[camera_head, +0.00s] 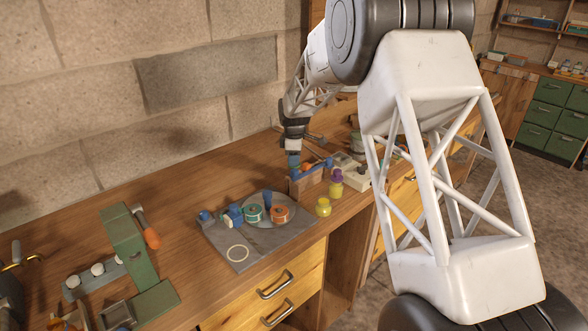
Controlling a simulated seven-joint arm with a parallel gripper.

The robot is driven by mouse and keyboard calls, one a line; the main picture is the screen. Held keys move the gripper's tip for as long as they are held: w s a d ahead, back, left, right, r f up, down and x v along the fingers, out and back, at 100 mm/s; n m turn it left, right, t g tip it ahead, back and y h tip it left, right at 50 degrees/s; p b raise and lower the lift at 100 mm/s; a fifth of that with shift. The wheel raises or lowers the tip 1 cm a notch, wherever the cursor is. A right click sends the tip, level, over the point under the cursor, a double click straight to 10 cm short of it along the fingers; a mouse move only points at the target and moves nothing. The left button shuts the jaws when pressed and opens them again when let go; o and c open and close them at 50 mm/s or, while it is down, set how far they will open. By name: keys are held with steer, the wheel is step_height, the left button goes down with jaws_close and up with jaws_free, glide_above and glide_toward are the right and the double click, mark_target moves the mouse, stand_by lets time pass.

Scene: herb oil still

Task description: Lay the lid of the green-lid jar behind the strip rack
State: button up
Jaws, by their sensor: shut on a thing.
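My gripper (293,150) is small in the head view, pointing down over the back of the bench. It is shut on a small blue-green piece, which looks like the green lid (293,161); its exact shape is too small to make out. A low brown rack with blue parts on top (305,184), likely the strip rack, stands just below and in front of it. The held piece appears above or behind the rack; I cannot tell whether it touches anything. A yellow jar (323,208) with no green lid showing stands front right of the rack. A purple-lidded yellow jar (336,183) stands beside it.
A grey mat (238,252) left of the rack holds a disc (262,213), teal and orange spools and blue pieces. A green press (128,248) stands farther left. A pale device (350,172) stands right of the rack. The block wall closes off the back.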

steer(key=shift+f, duration=2.1)
steer(key=shift+f, duration=0.1)
steer(key=o, duration=1)
steer(key=shift+s+r, duration=0.1)
steer(key=shift+r, duration=6)
steer(key=shift+s+d+r, duration=0.1)
